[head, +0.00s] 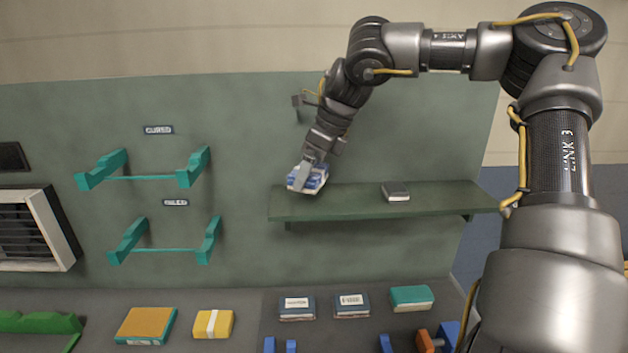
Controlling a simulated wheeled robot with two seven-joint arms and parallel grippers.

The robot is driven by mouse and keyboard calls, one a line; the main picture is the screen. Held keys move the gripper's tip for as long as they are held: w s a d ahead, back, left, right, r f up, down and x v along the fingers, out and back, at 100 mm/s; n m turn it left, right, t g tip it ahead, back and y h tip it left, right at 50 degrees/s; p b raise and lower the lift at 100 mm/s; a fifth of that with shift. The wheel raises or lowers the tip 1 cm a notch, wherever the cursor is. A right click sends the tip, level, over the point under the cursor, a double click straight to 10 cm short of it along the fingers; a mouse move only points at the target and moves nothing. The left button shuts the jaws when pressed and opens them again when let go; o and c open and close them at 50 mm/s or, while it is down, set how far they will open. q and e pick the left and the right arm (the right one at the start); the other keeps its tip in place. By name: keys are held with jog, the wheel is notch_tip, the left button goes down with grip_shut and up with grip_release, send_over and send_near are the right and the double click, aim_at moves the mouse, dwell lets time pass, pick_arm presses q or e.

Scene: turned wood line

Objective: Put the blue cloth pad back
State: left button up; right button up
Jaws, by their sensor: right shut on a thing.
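The blue cloth pad (321,180) is a small blue-and-white block at the left end of the green wall shelf (340,207). My right gripper (307,176) is shut on it, reaching down from above. The pad is at the shelf's left end; I cannot tell whether it touches the shelf top. The gripper hides part of the pad. My left gripper is not in view.
A dark grey block (396,191) lies on the shelf to the right. Teal brackets (150,178) labelled CURED stick out at left, with a second pair (170,250) below. An orange pad (146,324), a yellow pad (213,324) and several labelled blocks (297,308) lie on the bench.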

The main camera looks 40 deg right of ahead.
jog(key=f, duration=0.1)
jog(key=f+p, duration=0.1)
jog(key=f, duration=0.1)
jog(key=shift+w+d+f, duration=0.1)
jog(key=shift+d+f, duration=0.05)
jog(key=shift+d, duration=0.25)
jog(key=shift+d+f, duration=0.15)
jog(key=shift+f, duration=0.15)
jog(key=shift+a, duration=0.2)
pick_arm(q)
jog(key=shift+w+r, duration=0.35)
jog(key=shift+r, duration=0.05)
pick_arm(e)
jog(key=shift+f, duration=0.1)
jog(key=o, duration=0.7)
jog(key=shift+d, duration=0.1)
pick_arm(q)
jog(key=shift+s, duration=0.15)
